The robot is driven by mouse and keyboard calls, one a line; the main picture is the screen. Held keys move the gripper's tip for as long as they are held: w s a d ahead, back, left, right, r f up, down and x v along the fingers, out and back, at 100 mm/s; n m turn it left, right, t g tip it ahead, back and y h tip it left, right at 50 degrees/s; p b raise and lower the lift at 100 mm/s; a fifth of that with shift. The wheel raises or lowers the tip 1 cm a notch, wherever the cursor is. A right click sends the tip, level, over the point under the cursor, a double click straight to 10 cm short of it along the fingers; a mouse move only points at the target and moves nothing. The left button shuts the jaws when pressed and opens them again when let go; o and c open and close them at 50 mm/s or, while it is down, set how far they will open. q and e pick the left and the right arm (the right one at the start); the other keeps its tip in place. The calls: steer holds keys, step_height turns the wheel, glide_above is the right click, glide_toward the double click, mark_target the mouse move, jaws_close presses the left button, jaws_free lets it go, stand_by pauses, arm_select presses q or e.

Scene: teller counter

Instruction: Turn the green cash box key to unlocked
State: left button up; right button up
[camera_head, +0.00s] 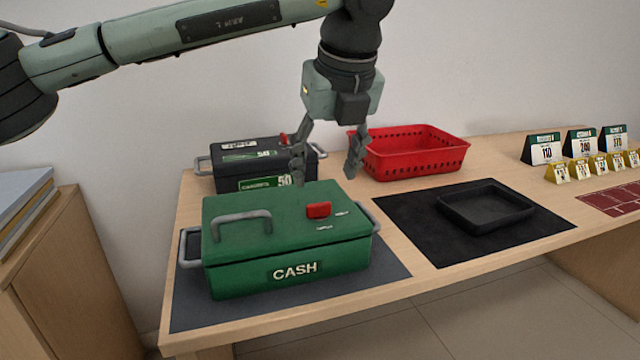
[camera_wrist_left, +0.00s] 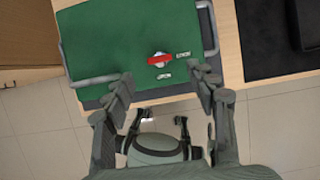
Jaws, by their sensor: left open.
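The green cash box (camera_head: 288,267) stands on a dark mat at the left of the counter, lid closed, with a grey lid handle. Its red key (camera_head: 319,210) sits on the lid toward the right, between two small white labels too small to read. In the left wrist view the key (camera_wrist_left: 159,58) lies beyond and between the fingertips, with the green lid (camera_wrist_left: 105,45) around it. My left gripper (camera_head: 325,176) is open and empty, pointing down above the back of the box, apart from the key. It also shows open in the left wrist view (camera_wrist_left: 164,82).
A dark box (camera_head: 262,163) with a red knob stands behind the green box. A red basket (camera_head: 415,152) is at the back. A black tray (camera_head: 486,207) rests on a black mat (camera_head: 420,225). Number signs (camera_head: 545,148) stand far right.

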mark_target(319, 204)
arm_select(q)
steer(key=x, duration=0.7)
steer(key=shift+f+p, duration=0.2)
steer(key=shift+p, duration=0.15)
arm_select(e)
steer(key=shift+f, duration=0.75)
arm_select(q)
steer(key=c, duration=1.2)
